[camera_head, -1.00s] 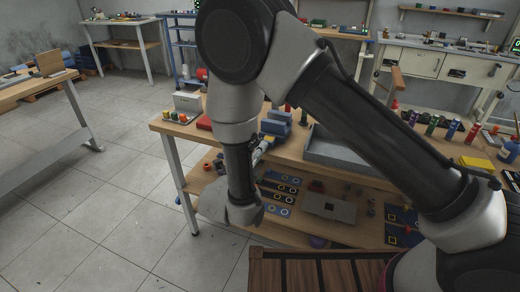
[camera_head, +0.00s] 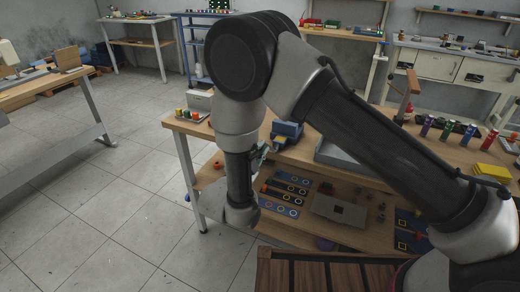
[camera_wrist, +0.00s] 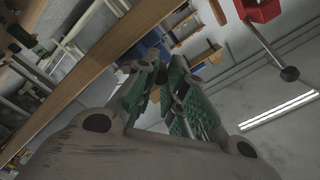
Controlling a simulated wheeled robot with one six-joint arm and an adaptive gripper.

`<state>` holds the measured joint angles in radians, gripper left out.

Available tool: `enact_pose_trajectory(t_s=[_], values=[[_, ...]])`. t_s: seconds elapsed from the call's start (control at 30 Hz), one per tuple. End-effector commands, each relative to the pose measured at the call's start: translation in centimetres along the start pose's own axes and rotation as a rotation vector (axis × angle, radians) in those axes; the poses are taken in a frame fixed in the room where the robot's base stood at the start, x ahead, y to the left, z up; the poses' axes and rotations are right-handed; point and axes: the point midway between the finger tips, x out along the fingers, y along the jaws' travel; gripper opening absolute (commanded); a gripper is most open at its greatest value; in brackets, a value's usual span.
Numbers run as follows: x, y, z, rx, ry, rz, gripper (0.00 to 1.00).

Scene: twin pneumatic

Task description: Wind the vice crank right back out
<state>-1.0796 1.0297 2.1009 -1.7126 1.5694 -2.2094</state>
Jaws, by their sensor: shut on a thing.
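The blue vice (camera_head: 287,132) sits near the left end of the wooden workbench (camera_head: 178,125), partly behind my arm. My gripper (camera_head: 258,157) is mostly hidden behind my forearm, at the vice's front left; only a green finger part shows. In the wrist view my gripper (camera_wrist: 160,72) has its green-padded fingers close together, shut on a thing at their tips. That fits the vice crank, but it is hidden between the fingers and its turn angle cannot be told.
Small coloured cylinders (camera_head: 192,115) stand at the bench's left corner. A grey tray (camera_head: 345,158) lies right of the vice. The lower shelf holds blue strips (camera_head: 282,197) and a grey plate (camera_head: 340,210). Open floor (camera_head: 120,210) lies to the left.

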Motion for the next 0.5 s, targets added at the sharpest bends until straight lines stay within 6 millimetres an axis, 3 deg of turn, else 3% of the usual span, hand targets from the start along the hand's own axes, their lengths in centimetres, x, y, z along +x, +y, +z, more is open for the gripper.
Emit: enact_pose_trajectory(t_s=[0.5], values=[[-0.1, 1.1, 1.8, -0.453, -0.004, -0.004, 0.0]])
